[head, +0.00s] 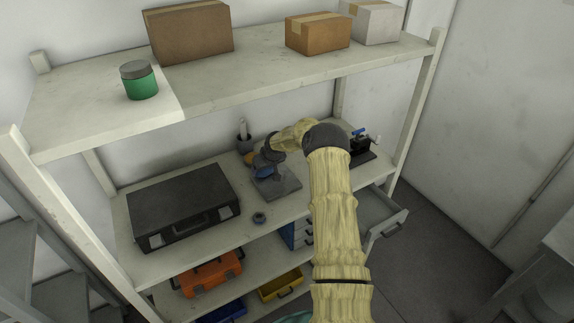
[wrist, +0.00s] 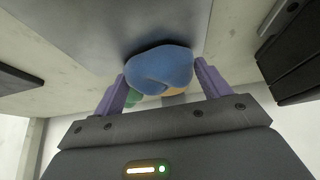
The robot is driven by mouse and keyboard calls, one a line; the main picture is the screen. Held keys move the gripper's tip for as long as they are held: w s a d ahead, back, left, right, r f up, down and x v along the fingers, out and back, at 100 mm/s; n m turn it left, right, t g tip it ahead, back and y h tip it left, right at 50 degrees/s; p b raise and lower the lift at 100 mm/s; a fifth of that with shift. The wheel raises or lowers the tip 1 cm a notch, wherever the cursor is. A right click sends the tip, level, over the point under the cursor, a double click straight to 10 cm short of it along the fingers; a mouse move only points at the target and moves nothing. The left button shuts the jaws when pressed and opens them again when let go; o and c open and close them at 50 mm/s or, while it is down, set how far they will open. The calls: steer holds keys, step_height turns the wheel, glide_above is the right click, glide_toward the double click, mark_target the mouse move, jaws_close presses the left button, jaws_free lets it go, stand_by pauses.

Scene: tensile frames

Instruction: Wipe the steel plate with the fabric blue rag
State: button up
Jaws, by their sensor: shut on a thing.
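The blue rag (wrist: 158,70) is bunched between the two purple fingers of my gripper (wrist: 161,74), which is shut on it. The grey steel plate (head: 284,190) lies on the middle shelf, under and to the right of the rag. In the wrist view, the plate (wrist: 90,35) fills the upper left, with a dark shadow beside the rag. I cannot tell whether the rag touches the plate. My arm hides part of the shelf.
A dark device with a blue handle (head: 360,148) stands right. The upper shelf (head: 250,85) overhangs. An open drawer (head: 390,222) juts out.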

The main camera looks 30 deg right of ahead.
steer(key=r, duration=0.2)
steer(key=r+p, duration=0.1)
steer(key=shift+s+d+r, duration=0.25)
steer(key=shift+s+r, duration=0.05)
steer(key=shift+s, duration=0.1)
steer(key=shift+a+r+p, duration=0.25)
steer(key=shift+r+p, duration=0.3)
steer(key=shift+r, duration=0.55)
steer(key=shift+w+r+p, duration=0.1)
steer(key=shift+r+p, duration=0.3)
steer(key=shift+r, duration=0.45)
steer(key=shift+d+f, duration=0.1)
steer(key=shift+d, duration=0.05)
